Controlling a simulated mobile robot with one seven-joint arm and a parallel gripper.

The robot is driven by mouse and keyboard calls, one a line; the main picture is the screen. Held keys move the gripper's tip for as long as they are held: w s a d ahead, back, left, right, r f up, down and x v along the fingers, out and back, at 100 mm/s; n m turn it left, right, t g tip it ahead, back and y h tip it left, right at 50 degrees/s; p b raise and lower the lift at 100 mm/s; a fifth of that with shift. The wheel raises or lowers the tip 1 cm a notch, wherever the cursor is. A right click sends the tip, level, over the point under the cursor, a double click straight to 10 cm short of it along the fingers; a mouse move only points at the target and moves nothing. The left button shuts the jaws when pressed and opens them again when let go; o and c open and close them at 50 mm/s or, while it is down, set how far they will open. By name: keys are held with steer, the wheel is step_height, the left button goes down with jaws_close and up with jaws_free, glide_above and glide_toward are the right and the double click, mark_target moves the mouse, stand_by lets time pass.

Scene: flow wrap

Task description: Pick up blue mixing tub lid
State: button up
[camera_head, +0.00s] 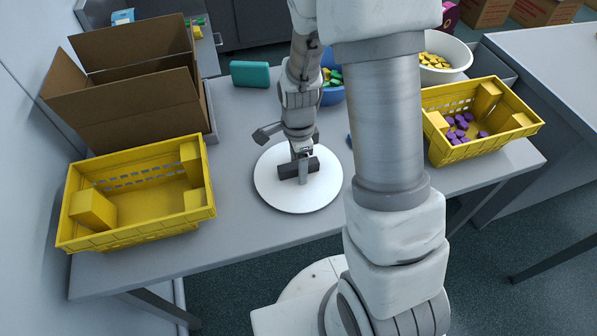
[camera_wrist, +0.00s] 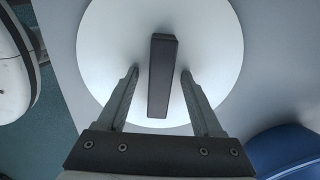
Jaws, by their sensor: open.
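A round white lid (camera_head: 281,198) with a dark bar handle (camera_head: 288,171) lies flat on the grey table. My gripper (camera_head: 303,172) is right over it, pointing down. In the wrist view the lid (camera_wrist: 100,50) fills the upper middle, and the dark handle (camera_wrist: 162,85) stands between the two open fingers of my gripper (camera_wrist: 160,74), with a gap on each side. The blue tub (camera_head: 333,95) stands behind the lid, partly hidden by my arm, with yellow and green pieces in it. A blue rim (camera_wrist: 285,148) shows at lower right in the wrist view.
A yellow crate (camera_head: 140,234) stands at left, nearly empty, before an open cardboard box (camera_head: 140,112). A teal block (camera_head: 250,74) lies at the back. At right are a yellow crate (camera_head: 490,147) with purple pieces and a white bowl (camera_head: 458,60) with yellow pieces.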

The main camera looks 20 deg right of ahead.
steer(key=shift+c, duration=0.3)
jaws_close()
